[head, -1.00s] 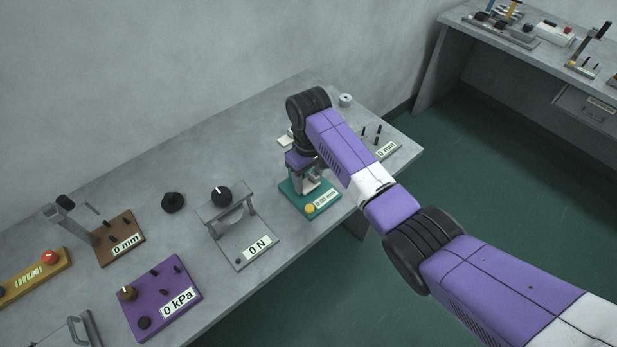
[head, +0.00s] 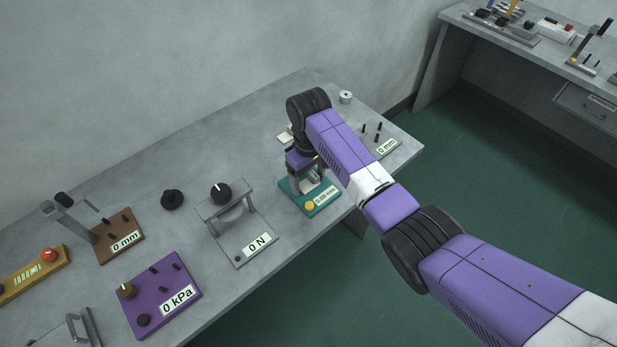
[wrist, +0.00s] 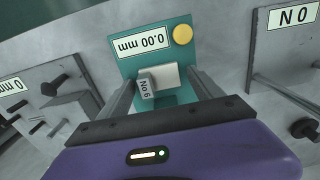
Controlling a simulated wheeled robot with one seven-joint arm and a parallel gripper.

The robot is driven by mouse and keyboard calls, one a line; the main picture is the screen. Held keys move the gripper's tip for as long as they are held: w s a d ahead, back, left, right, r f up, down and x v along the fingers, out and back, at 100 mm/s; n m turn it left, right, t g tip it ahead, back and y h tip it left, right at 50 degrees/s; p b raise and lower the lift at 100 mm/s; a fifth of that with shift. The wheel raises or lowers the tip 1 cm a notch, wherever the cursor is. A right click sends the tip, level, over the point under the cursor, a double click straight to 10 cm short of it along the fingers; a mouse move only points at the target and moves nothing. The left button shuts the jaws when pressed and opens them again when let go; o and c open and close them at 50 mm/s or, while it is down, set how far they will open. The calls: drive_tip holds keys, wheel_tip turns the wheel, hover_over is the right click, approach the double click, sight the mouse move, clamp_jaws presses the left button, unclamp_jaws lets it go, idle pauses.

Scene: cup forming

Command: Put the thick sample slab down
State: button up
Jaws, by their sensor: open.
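My gripper (wrist: 163,80) is open, with one finger on each side of the blocks, low over the base. In the head view my gripper and wrist hide part of the gauge.
A grey 0 N fixture (head: 250,229) stands left of the gauge. A grey 0 mm plate (head: 388,150) with dark pegs is on the right. A small pale piece (head: 284,141) lies behind my wrist. A purple 0 kPa box (head: 160,290) is at the front left.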

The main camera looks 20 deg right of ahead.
sight(309, 183)
wheel_tip(309, 183, up, 13)
drive_tip(key=shift+p, duration=0.35)
drive_tip(key=shift+r, duration=0.1)
idle(0.4)
